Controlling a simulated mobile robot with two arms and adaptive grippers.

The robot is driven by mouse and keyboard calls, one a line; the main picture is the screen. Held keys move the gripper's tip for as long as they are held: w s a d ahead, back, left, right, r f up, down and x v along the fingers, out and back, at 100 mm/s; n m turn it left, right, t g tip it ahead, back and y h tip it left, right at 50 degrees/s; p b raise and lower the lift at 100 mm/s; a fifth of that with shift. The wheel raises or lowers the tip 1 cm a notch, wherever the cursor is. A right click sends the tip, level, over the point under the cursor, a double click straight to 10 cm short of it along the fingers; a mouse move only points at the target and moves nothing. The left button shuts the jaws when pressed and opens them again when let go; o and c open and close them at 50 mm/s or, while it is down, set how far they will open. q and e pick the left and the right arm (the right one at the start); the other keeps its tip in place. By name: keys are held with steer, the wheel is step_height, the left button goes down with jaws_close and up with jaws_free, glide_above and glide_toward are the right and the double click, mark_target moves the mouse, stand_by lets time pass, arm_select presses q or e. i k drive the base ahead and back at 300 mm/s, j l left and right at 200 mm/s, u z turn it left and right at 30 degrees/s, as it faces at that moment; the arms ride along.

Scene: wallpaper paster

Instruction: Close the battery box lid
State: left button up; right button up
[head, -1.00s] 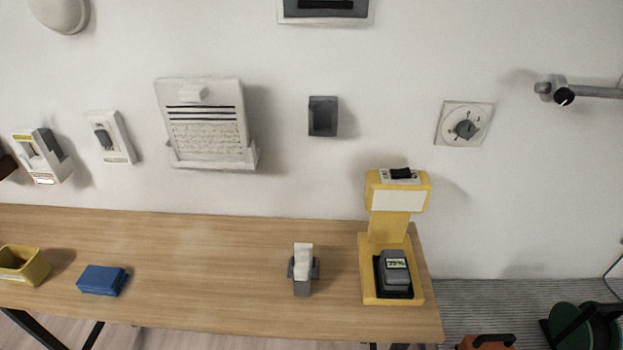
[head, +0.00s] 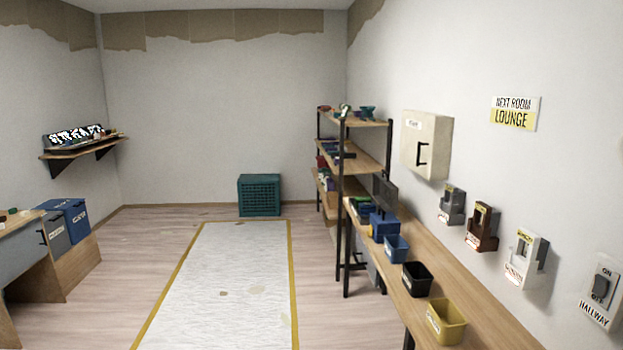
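Neither of my grippers is in the head view. I cannot pick out a battery box for certain. At the left, a grey box (head: 55,232) and a blue box (head: 74,223) stand side by side by a desk, both with white labels too small to read. Both tops look covered, but I cannot tell exactly how their lids sit.
A long wooden bench (head: 470,303) along the right wall holds several small bins, including a yellow bin (head: 445,322). A shelf rack (head: 343,150) stands beyond it. A teal crate (head: 259,195) is by the far wall. A pale sheet (head: 225,280) covers the open middle floor.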

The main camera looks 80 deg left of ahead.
mark_target(384, 192)
steer(key=u, duration=1.95)
steer(key=i+j+u, duration=0.5)
steer(key=i, duration=0.45)
steer(key=i+u, duration=0.35)
steer(key=i, duration=0.4)
steer(key=i+z, duration=0.1)
steer(key=i, duration=0.5)
steer(key=i+z, duration=0.15)
steer(key=i, duration=0.45)
steer(key=i+j+z, duration=0.1)
steer(key=i, duration=0.5)
steer(key=j, duration=0.1)
